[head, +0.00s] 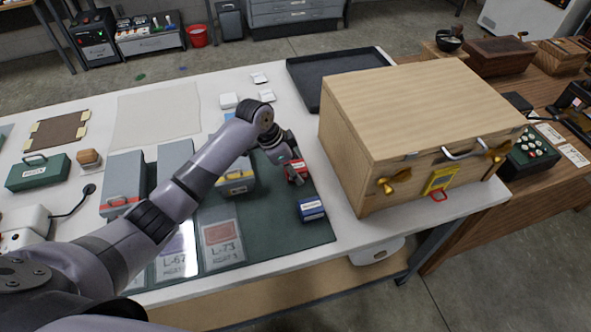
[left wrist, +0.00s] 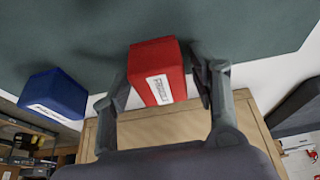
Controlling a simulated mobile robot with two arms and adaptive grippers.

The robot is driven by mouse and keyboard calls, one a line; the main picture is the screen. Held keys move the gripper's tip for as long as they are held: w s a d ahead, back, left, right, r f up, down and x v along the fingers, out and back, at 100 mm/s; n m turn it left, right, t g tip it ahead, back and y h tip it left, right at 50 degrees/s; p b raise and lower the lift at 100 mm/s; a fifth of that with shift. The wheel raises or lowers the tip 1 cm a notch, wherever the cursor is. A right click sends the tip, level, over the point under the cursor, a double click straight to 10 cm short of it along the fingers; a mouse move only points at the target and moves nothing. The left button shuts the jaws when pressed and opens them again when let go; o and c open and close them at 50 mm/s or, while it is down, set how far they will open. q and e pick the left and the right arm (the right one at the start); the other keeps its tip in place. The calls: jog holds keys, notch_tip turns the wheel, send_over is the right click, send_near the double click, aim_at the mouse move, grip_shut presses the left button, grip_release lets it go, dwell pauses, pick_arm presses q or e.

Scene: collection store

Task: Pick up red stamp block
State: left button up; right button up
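The red stamp block (head: 296,171) sits at the right edge of the dark green mat (head: 270,220), with a white label on its side. My left gripper (head: 286,160) is at the block, reaching in from the left. In the left wrist view the red block (left wrist: 158,72) is between the two fingers of my left gripper (left wrist: 162,75), one finger on each side. The fingers look spread, with narrow gaps beside the block. My right gripper is not in view.
A blue stamp block (head: 311,209) stands close by on the mat and shows in the left wrist view (left wrist: 55,94). A yellow block (head: 236,178) lies left of the gripper. A large wooden box (head: 400,125) stands close on the right. A black tray (head: 305,75) lies behind.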

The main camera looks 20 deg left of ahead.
aim_at(294, 166)
pick_arm(q)
jog(key=c, duration=1)
jog(key=shift+r, duration=0.1)
notch_tip(294, 166, up, 20)
jog(key=b, duration=0.3)
